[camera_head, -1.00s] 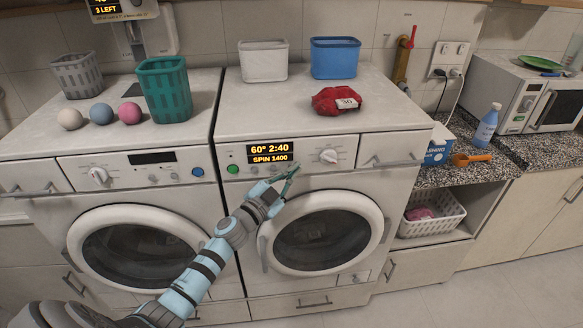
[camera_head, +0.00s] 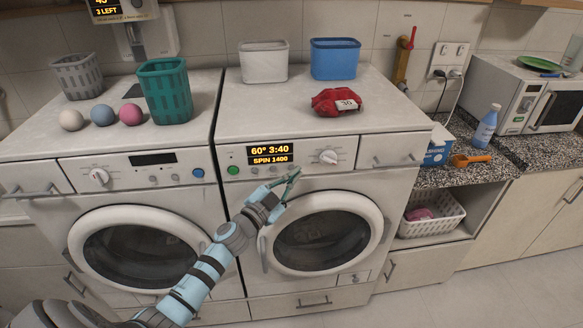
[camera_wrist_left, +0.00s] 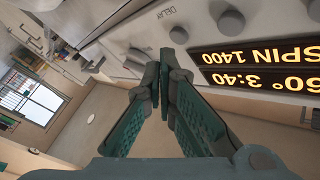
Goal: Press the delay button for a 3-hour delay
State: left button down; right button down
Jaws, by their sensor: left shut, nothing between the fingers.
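The right-hand washing machine (camera_head: 225,205) has a lit display (camera_head: 270,153) reading 60° 3:40 and SPIN 1400. The display also shows, upside down, in the left wrist view (camera_wrist_left: 262,66). There a small round button (camera_wrist_left: 179,35) sits by the DELAY label (camera_wrist_left: 168,13) on the panel. My left gripper (camera_head: 296,173) is just below and in front of the panel's button row. In the wrist view its fingertips (camera_wrist_left: 164,60) are together and empty, close to the DELAY button; whether they touch it is hard to tell. My right gripper is not in view.
A dial (camera_head: 328,157) is right of the display and a green button (camera_head: 233,170) is at its lower left. The round door (camera_head: 372,215) is below my gripper. A red bag marked 30 (camera_head: 338,102) and two bins (camera_head: 335,60) are on top.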

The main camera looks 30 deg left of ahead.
pick_arm(q)
jog(key=shift+d, duration=0.1)
jog(key=s+d, duration=0.1)
jog(key=s, duration=0.1)
jog(key=s+d+p, duration=0.1)
jog(key=s+d, duration=0.1)
dwell(0.4)
jog(key=shift+f, duration=0.1)
dwell(2.6)
jog(key=d+f+n+t+b, duration=0.1)
jog(key=d+f+n, duration=0.2)
jog(key=d+n, duration=0.1)
jog(key=s+a+r+n+t+y, duration=0.2)
jog(key=s+r+t, duration=0.1)
jog(key=shift+s+a+y, duration=0.1)
jog(key=shift+y, duration=0.3)
jog(key=shift+f, duration=0.1)
